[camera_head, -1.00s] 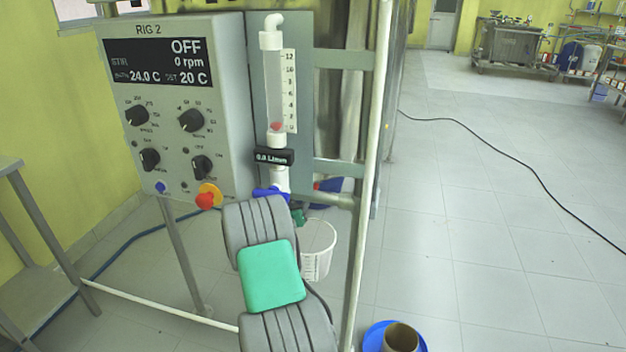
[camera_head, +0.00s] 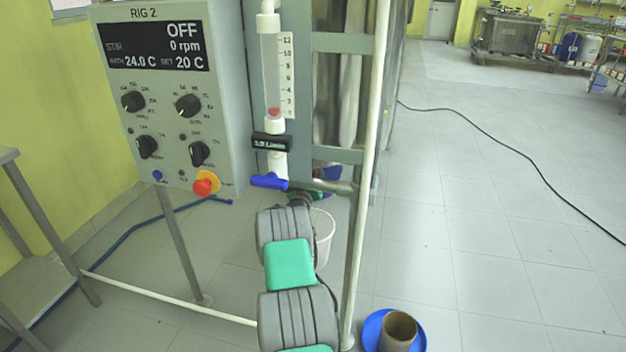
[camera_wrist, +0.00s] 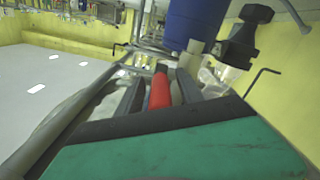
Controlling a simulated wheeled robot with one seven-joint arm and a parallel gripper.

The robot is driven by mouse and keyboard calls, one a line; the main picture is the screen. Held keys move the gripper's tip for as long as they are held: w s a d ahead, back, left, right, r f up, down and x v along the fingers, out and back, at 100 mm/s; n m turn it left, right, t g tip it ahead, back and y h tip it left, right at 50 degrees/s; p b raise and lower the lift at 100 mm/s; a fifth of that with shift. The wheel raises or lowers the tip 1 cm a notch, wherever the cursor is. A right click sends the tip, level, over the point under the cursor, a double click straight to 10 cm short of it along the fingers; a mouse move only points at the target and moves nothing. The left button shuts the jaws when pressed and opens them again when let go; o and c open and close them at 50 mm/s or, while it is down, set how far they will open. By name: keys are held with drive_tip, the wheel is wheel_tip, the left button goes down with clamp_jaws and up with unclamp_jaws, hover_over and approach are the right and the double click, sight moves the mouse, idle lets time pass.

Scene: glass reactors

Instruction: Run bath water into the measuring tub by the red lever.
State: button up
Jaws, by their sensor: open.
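In the wrist view the red lever (camera_wrist: 160,90) lies between the two fingers of my gripper (camera_wrist: 162,92). The gripper is open, with a finger on either side of the lever; whether either touches it I cannot tell. In the head view my own arm hides the gripper and the red lever. The measuring tub, a white bucket (camera_head: 324,240), stands behind my arm, which covers its left part. The flow display (camera_head: 271,142) above it shows a reading that seems to be above zero, its digits blurred. The red float (camera_head: 273,112) sits low in the clear tube.
A blue-handled valve (camera_head: 268,181) sits just below the flow display. The RIG 2 control box (camera_head: 165,100), with a red button (camera_head: 205,185), is at left. A pale upright post (camera_head: 372,180) is right of my arm. A blue dish (camera_head: 373,325) holds a brown pot (camera_head: 398,330).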

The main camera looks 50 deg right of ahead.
clamp_jaws()
idle(1.3)
